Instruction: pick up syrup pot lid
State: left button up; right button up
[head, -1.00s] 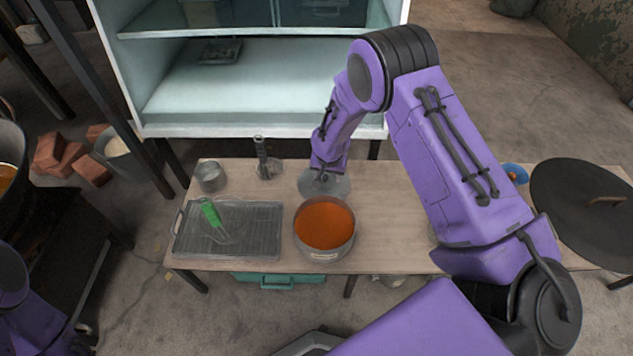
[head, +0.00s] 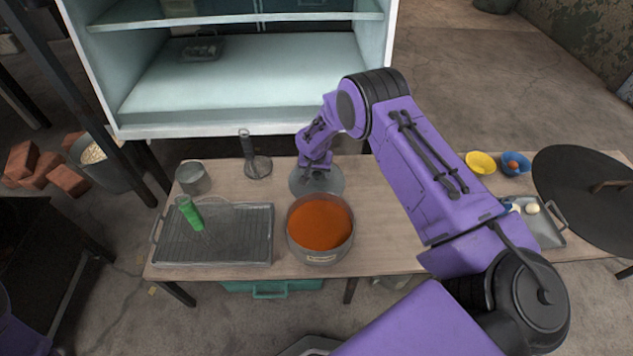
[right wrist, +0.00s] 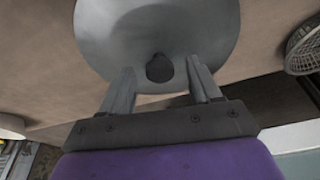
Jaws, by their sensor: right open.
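The syrup pot lid (head: 333,184) is a round grey metal disc lying on the table just behind the pot. In the right wrist view the lid (right wrist: 205,28) fills the top middle, with its dark round knob (right wrist: 159,68) facing me. My right gripper (head: 316,176) is over the lid. In the right wrist view its open fingers (right wrist: 160,78) stand on either side of the knob, with gaps beside it; I cannot tell whether they touch the lid. The syrup pot (head: 293,243) is uncovered and holds orange-brown liquid. My left gripper does not show.
A grey tray (head: 180,250) with a green-handled tool (head: 189,213) lies left of the pot. A metal cup (head: 193,178) and a upright utensil (head: 257,166) stand behind it. Yellow (head: 481,163) and blue (head: 512,163) bowls and a large dark lid (head: 585,190) are at right.

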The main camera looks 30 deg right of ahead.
jog(key=shift+r, duration=0.1)
grip_shut()
